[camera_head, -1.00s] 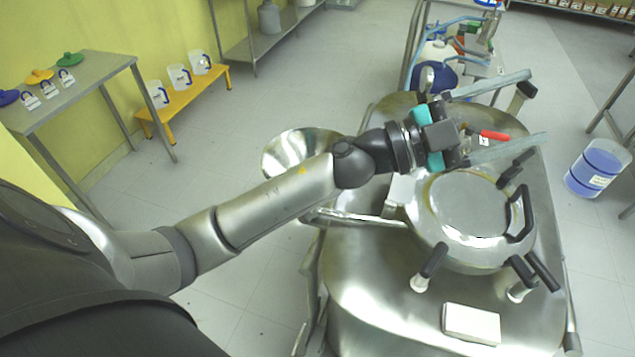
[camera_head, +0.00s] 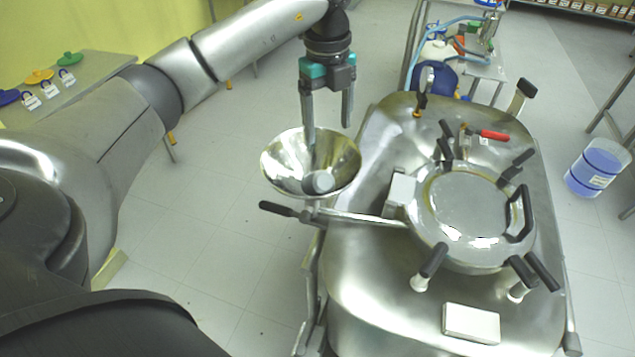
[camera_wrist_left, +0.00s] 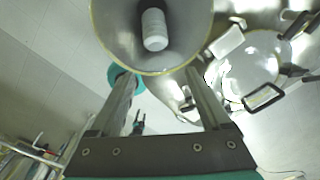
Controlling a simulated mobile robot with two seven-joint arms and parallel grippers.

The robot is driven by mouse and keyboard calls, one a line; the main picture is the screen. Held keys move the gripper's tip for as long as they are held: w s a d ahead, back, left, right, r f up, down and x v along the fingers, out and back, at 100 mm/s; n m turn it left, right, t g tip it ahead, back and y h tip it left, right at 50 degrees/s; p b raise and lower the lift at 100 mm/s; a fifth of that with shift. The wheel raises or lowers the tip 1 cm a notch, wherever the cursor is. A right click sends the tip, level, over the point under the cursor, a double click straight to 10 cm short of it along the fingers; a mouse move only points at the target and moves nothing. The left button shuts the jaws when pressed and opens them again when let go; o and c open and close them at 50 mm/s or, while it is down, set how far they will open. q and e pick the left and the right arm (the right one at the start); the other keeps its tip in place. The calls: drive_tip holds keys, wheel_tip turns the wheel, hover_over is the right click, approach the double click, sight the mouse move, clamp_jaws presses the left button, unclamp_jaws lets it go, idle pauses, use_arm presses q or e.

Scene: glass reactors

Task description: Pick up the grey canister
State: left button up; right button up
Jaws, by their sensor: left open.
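A small light-grey cylinder (camera_head: 320,182), which may be the grey canister, sits low inside a shiny metal funnel bowl (camera_head: 283,168) beside the reactor. In the left wrist view the ribbed cylinder (camera_wrist_left: 154,30) stands inside the funnel bowl (camera_wrist_left: 110,22). My left gripper (camera_head: 327,137) points down over the funnel, its fingers apart and nothing between them. One fingertip overlaps the bowl in the picture; I cannot tell whether it touches. It also shows in the left wrist view (camera_wrist_left: 160,78). My right gripper is not in view.
The steel reactor (camera_head: 365,285) with its round lid (camera_head: 468,205) and black-handled clamps stands right of the funnel. A black-ended lever (camera_head: 275,208) sticks out just below the bowl. A blue-filled container (camera_head: 597,168) stands on the floor at right. Floor at lower left of the funnel is clear.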

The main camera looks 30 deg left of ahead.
use_arm(q)
drive_tip(key=a, duration=0.1)
hover_over(322, 175)
drive_tip(key=f, duration=0.8)
drive_tip(key=shift+s+f, duration=0.2)
drive_tip(key=shift+f, duration=0.15)
drive_tip(key=shift+w+f+p, duration=0.2)
drive_tip(key=shift+f+p, duration=0.2)
drive_tip(key=shift+f, duration=2.7)
drive_tip(key=shift+r, duration=0.1)
clamp_jaws()
